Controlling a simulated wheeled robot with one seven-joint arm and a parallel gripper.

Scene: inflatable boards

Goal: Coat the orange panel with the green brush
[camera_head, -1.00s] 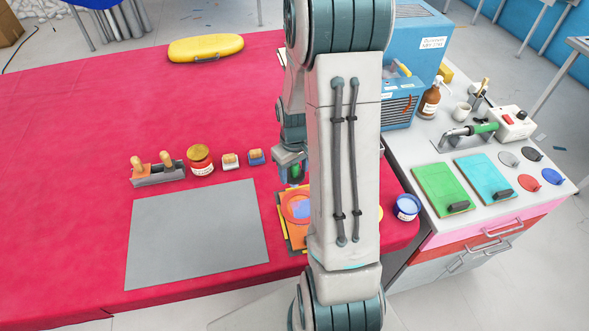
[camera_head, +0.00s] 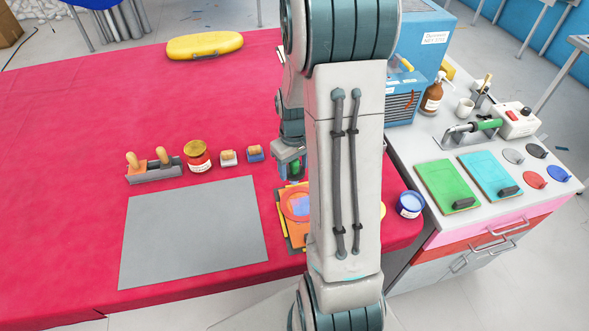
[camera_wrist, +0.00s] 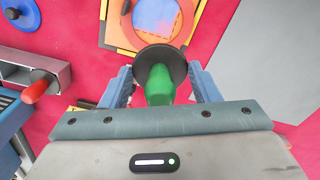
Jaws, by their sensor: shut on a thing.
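The orange panel (camera_head: 296,232) lies on the red tabletop. My arm hides its right part in the head view. The wrist view shows the orange panel (camera_wrist: 121,30) at the top, with a darker orange ring on it and a pale blue patch inside the ring. My gripper (camera_head: 291,160) is just beyond the panel's far edge, pointing down. It is shut on the green brush (camera_head: 294,170). In the wrist view my gripper (camera_wrist: 160,88) has its blue fingers either side of the green handle (camera_wrist: 160,85). A dark round disc there hides the brush's working end.
A grey mat (camera_head: 195,235) lies left of the panel. A rack with wooden handles (camera_head: 155,170), a jar (camera_head: 198,157) and two small blocks stand behind it. A blue tub (camera_head: 410,205) is at the right. The wrist view shows a red-handled tool (camera_wrist: 38,86).

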